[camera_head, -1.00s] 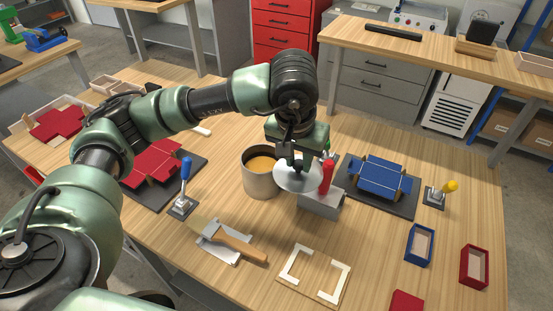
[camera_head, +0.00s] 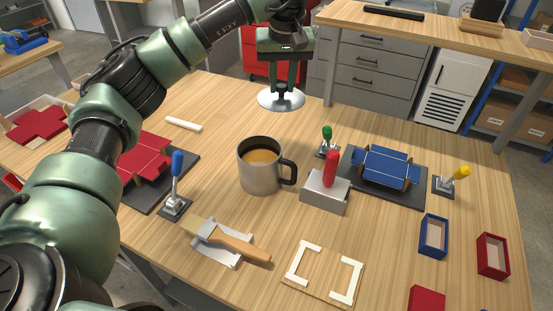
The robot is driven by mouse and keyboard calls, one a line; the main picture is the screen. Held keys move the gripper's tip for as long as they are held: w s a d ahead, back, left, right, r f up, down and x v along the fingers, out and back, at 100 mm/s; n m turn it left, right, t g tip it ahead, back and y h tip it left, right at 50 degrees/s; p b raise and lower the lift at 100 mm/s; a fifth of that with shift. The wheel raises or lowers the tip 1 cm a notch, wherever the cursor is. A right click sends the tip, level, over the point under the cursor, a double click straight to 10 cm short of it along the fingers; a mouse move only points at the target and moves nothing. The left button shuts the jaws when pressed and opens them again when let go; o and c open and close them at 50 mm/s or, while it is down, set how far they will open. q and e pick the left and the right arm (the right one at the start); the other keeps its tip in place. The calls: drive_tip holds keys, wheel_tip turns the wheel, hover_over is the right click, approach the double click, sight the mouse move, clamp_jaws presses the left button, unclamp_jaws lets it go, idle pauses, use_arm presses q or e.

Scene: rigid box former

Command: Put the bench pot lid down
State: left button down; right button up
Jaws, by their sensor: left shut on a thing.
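The bench pot lid (camera_head: 281,99) is a round, shiny metal disc with a black knob. My left gripper (camera_head: 281,86) is shut on the knob and holds the lid level, near the far edge of the wooden bench (camera_head: 235,118). I cannot tell whether the lid touches the bench top. The bench pot (camera_head: 259,175) is a grey metal pot with a black handle on its right, standing open with orange-brown contents in view. It stands nearer than the lid and apart from it. My right gripper is not in view.
A metal block with a red handle (camera_head: 327,185) stands right of the pot. A green-knobbed lever (camera_head: 326,143) is behind it. A brush (camera_head: 228,241) lies on a metal rest in front. A white stick (camera_head: 183,125) lies at the back left. The bench around the lid is clear.

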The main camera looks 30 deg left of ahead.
sight(282, 106)
use_arm(q)
drive_tip(key=shift+w+a+r+n, duration=0.3)
drive_tip(key=shift+a, duration=0.2)
wheel_tip(282, 106, down, 16)
drive_tip(key=shift+s+d+r+p, duration=0.1)
drive_tip(key=shift+p, duration=0.45)
drive_tip(key=f, duration=0.3)
drive_tip(key=shift+s+p, duration=0.25)
drive_tip(key=shift+p, duration=0.05)
drive_tip(key=shift+s+f, duration=0.3)
drive_tip(key=c, duration=1.3)
unclamp_jaws()
drive_tip(key=shift+w+f, duration=0.2)
drive_tip(key=shift+o, duration=0.7)
drive_tip(key=shift+w+f, duration=0.2)
drive_tip(key=shift+w, duration=0.2)
drive_tip(key=shift+w+f, duration=0.1)
drive_tip(key=shift+w, duration=0.2)
drive_tip(key=shift+s+r, duration=0.2)
drive_tip(key=shift+r, duration=0.1)
drive_tip(key=shift+s+r, duration=0.15)
drive_tip(key=shift+r, duration=0.2)
drive_tip(key=shift+b+v, duration=1)
drive_tip(key=shift+v, duration=4.75)
